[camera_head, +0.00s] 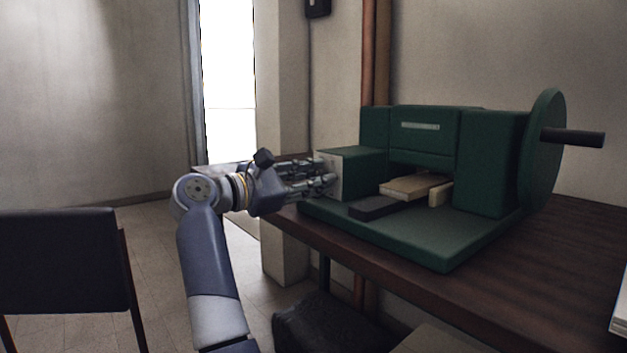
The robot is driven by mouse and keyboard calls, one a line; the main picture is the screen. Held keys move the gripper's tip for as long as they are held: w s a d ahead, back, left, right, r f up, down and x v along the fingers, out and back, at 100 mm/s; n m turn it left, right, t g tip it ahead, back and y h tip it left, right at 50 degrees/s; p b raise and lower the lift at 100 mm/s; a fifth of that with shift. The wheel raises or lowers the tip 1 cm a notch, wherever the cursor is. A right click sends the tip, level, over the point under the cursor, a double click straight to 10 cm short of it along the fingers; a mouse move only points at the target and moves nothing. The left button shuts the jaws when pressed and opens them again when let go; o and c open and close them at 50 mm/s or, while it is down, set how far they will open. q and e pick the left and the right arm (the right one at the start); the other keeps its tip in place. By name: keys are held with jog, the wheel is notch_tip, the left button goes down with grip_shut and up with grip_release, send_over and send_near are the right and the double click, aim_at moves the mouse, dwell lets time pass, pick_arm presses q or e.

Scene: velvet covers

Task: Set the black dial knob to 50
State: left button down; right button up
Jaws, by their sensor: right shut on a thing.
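A green machine (425,130) sits on the dark wooden table (580,245). A pale plate (338,172) covers the left end of its low left block. My right gripper (326,183) is at this plate with its fingers pointing right. It is shut on the black dial knob, which is mostly hidden by the dark fingers. The knob's pointer and the number it is set to cannot be read. My left gripper is not in view.
A large green wheel (541,150) with a dark handle (574,138) stands at the machine's right end. A wooden piece (408,188) and a dark bar (374,207) lie at its front. A black chair (62,262) stands at left. The table's right part is mostly clear.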

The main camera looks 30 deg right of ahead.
jog(key=m+b, duration=0.1)
jog(key=m, duration=0.4)
jog(key=shift+m, duration=0.3)
jog(key=m+b, duration=0.1)
jog(key=m, duration=0.4)
jog(key=shift+f, duration=0.1)
jog(key=shift+m+b, duration=0.35)
jog(key=shift+m, duration=0.75)
jog(key=o, duration=1.1)
